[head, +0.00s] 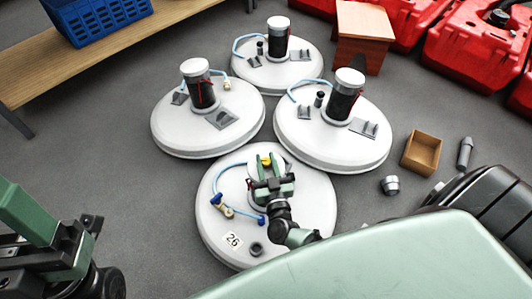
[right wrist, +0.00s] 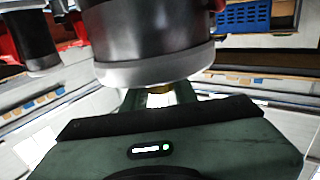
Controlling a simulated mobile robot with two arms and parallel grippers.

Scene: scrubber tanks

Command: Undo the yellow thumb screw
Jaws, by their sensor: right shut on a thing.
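The yellow thumb screw (head: 266,160) shows as a small yellow spot on the front white tank lid (head: 318,205), which bears the label 26 (head: 232,240). My right gripper (head: 267,164) reaches over this lid from the lower right and is shut on the screw. In the right wrist view, a bit of the yellow screw (right wrist: 160,99) shows between the green fingers, just under the pale rim of a dark, shiny cylinder (right wrist: 150,40). Most of the screw is hidden. Part of my left arm stands at the left edge; its jaws cannot be made out.
A pale blue hose (head: 219,180) with blue and brass fittings lies on the front lid. Several other white lids with dark canisters (head: 203,92) stand behind. A wooden box (head: 421,153), a grey cup (head: 390,185) and a grey cylinder (head: 464,153) lie on the floor at right.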

